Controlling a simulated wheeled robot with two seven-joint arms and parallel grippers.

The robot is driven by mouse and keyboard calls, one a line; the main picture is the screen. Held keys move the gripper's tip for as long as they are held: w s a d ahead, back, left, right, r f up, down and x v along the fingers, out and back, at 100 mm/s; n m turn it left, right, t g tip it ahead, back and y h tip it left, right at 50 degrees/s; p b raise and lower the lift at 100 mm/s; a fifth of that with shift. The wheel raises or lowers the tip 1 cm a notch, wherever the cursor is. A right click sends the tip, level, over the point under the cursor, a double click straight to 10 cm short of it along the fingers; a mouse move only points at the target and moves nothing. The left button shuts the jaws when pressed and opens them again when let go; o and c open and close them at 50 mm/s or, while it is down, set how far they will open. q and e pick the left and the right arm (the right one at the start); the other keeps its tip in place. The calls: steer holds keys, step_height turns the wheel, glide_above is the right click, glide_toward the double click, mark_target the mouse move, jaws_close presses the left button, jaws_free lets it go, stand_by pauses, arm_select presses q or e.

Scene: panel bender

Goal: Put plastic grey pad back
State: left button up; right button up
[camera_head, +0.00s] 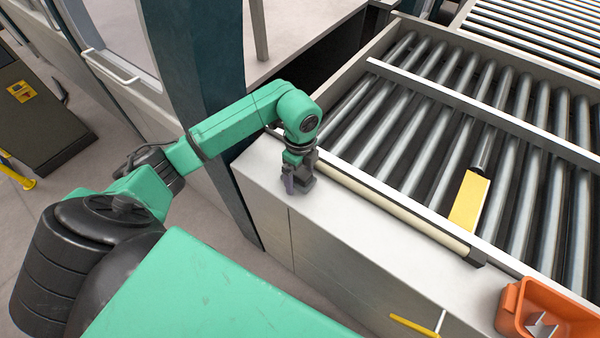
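My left gripper (298,184) points down at the near-left end of the white machine ledge (345,225), beside the roller conveyor. Its fingers are small and dark here, and I cannot tell whether they are open or shut, or whether they hold anything. I cannot make out a plastic grey pad for certain; a grey-purple patch at the fingers may be part of the gripper or a held piece. My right gripper is not in view.
The roller conveyor (400,135) fills the right side, with a yellow block (470,201) on it. An orange bin (512,305) with a grey angled piece (541,326) sits at the lower right. A dark blue post (205,75) stands behind my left arm.

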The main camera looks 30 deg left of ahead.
mark_target(300, 171)
arm_select(q)
steer(key=shift+r, duration=0.1)
steer(key=shift+r, duration=0.4)
step_height(300, 171, up, 6)
steer(key=b, duration=0.2)
steer(key=shift+w+f+b, duration=0.1)
steer(key=shift+f+b, duration=0.05)
steer(key=shift+b, duration=0.25)
step_height(300, 171, up, 6)
steer(key=shift+f+p, duration=0.15)
steer(key=shift+p, duration=0.15)
